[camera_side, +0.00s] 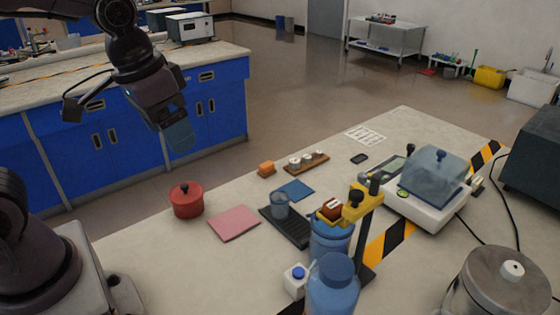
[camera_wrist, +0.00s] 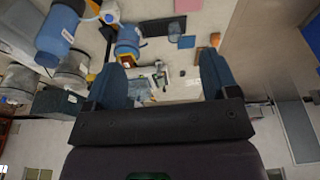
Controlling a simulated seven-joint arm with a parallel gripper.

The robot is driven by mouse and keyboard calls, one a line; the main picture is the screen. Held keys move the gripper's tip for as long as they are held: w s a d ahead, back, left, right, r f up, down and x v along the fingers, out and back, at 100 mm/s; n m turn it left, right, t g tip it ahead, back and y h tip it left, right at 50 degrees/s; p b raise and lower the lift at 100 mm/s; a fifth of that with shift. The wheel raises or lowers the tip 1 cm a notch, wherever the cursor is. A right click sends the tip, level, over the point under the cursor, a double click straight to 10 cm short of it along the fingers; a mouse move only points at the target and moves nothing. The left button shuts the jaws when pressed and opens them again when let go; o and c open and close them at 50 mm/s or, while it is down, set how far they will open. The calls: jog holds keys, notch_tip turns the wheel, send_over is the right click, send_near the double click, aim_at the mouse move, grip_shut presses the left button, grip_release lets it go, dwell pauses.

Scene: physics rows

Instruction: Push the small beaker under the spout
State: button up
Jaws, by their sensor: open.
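The small beaker (camera_side: 280,206), clear and bluish, stands upright on a dark ribbed tray (camera_side: 292,234) on the pale bench. It also shows small in the wrist view (camera_wrist: 174,31). To its right a yellow clamp head (camera_side: 366,203) on a dark stand is over a blue bottle (camera_side: 330,238), which also shows in the wrist view (camera_wrist: 127,38). I cannot clearly make out the spout. My gripper (camera_side: 181,137) is high at the upper left of the side view, well apart from the beaker. Its blue fingers are spread and empty in the wrist view (camera_wrist: 166,58).
A red pot (camera_side: 187,200), pink pad (camera_side: 234,223) and blue pad (camera_side: 295,190) lie left of and behind the tray. A larger blue bottle (camera_side: 333,290) and a white blue-capped bottle (camera_side: 295,281) stand in front. A balance (camera_side: 432,190) is at right.

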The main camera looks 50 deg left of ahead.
jog(key=w+a+f+n+g, duration=0.15)
jog(key=w+f+n, duration=0.35)
jog(key=w, duration=0.5)
jog(key=n+g, duration=0.2)
jog(key=n, duration=0.4)
send_near(280, 205)
jog(key=shift+s+a+r, duration=0.2)
jog(key=shift+s+a, duration=0.55)
jog(key=shift+a, duration=0.1)
jog(key=w+n, duration=0.1)
jog(key=w+r+n+t, duration=0.1)
jog(key=n, duration=0.1)
jog(key=shift+w+r, duration=0.1)
jog(key=shift+r, duration=0.1)
notch_tip(280, 205, down, 13)
